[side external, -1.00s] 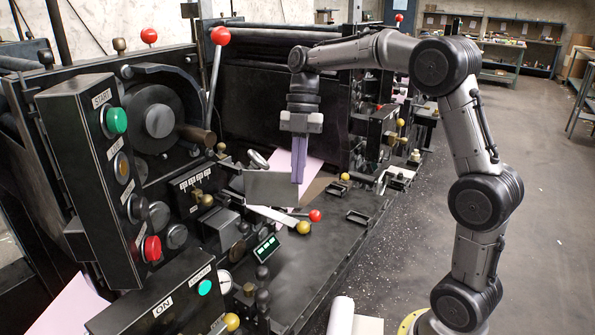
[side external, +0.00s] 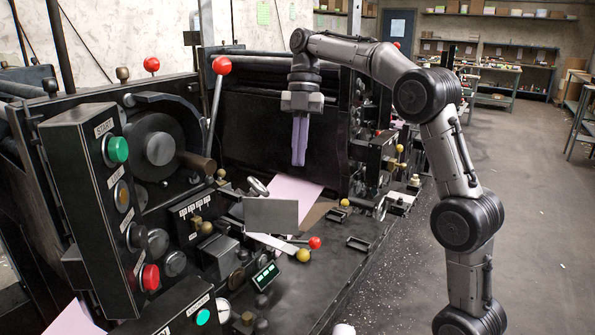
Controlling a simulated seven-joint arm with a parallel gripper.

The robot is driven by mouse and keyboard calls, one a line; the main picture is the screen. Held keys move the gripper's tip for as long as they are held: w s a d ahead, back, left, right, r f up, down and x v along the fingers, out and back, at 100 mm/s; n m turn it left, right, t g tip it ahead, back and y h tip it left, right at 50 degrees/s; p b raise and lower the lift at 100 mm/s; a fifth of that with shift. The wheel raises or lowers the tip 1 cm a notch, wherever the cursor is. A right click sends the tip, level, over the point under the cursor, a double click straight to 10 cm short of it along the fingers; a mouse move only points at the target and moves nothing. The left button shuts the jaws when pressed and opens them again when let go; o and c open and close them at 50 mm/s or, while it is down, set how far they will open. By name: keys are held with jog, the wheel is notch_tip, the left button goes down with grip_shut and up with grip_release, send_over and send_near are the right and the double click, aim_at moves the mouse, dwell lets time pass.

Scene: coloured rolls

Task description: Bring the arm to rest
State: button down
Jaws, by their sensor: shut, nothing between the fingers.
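My gripper (side external: 299,164) hangs from the raised arm at the upper middle of the side external view, pointing straight down. Its two long purple fingers are together, with nothing seen between them. It is in the air in front of the black machine panel (side external: 260,130), apart from the things below it. A pale pink sheet (side external: 300,192) lies below the fingertips. A grey plate (side external: 270,213) stands below and left of them.
A control box with a green button (side external: 118,149) and a red button (side external: 149,277) stands at the left. A red-knobbed lever (side external: 221,65) rises left of my gripper. A red knob (side external: 314,243) and a yellow knob (side external: 303,256) sit below. Open floor (side external: 540,230) lies at the right.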

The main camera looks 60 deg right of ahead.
jog(key=s+a+r+m+t+h, duration=0.1)
jog(key=s+a+r, duration=0.1)
jog(key=s+a, duration=0.45)
jog(key=s+a+r+m+t+h, duration=0.1)
jog(key=s+a+r+m+t, duration=0.15)
jog(key=s, duration=0.65)
jog(key=s+f+m+t, duration=0.1)
jog(key=s+f+m, duration=0.2)
jog(key=f+m, duration=0.5)
jog(key=s+f+m+t+h, duration=0.1)
jog(key=s+f+m+t, duration=0.1)
jog(key=f+m, duration=0.6)
jog(key=shift+s+d+m+h, duration=0.15)
jog(key=shift+s+m+h, duration=0.15)
jog(key=shift+s+m, duration=0.7)
jog(key=shift+w+m, duration=0.25)
jog(key=shift+w, duration=0.05)
